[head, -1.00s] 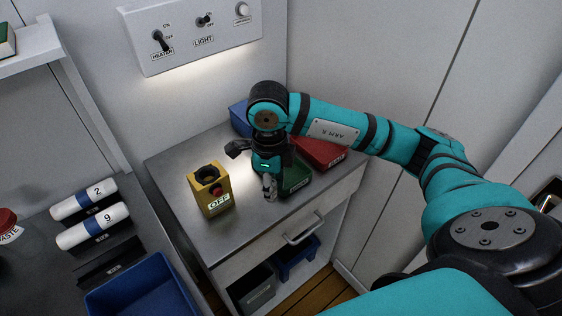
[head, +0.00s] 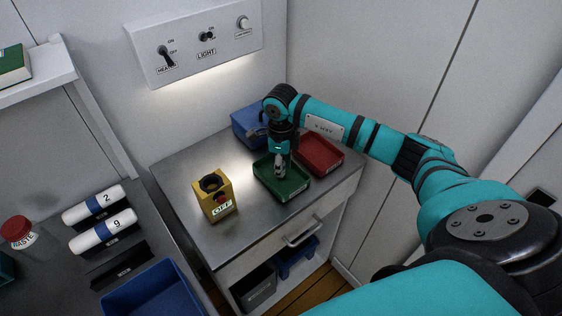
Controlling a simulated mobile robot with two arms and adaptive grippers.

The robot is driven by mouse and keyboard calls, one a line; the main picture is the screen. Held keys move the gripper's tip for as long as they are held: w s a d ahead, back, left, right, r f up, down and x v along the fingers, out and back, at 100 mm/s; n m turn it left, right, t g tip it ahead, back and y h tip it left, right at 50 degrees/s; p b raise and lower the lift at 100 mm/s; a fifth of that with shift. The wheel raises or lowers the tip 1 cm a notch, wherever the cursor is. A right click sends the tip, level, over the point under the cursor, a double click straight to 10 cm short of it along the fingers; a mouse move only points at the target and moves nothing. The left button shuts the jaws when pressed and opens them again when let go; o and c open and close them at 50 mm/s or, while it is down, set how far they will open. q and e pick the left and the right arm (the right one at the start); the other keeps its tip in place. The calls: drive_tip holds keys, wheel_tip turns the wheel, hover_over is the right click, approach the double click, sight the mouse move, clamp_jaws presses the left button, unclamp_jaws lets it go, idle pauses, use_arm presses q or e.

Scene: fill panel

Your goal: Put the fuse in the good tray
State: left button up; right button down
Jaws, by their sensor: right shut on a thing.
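My right gripper (head: 281,170) points down over the green tray (head: 292,188) on the metal counter. It is shut on the fuse, which is small and mostly hidden between the fingers. The fingertips are above or just inside the tray; I cannot tell whether the fuse touches its floor. The green tray has a label on its front that is too small to read. A red tray (head: 322,154) sits just right of it, partly behind my arm. My left gripper is not in view.
A yellow box with a round socket and an OFF sign (head: 215,196) stands left of the green tray. A blue container (head: 244,126) is at the back. A switch panel (head: 200,40) is on the wall. White cylinders 2 and 9 (head: 103,233) lie at left, above a blue bin (head: 155,290).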

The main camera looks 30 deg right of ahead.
drive_tip(key=shift+f, duration=0.15)
drive_tip(key=c, duration=1.1)
unclamp_jaws()
drive_tip(key=shift+r, duration=0.35)
wheel_tip(320, 180, up, 10)
drive_tip(key=b, duration=0.3)
drive_tip(key=shift+r, duration=0.85)
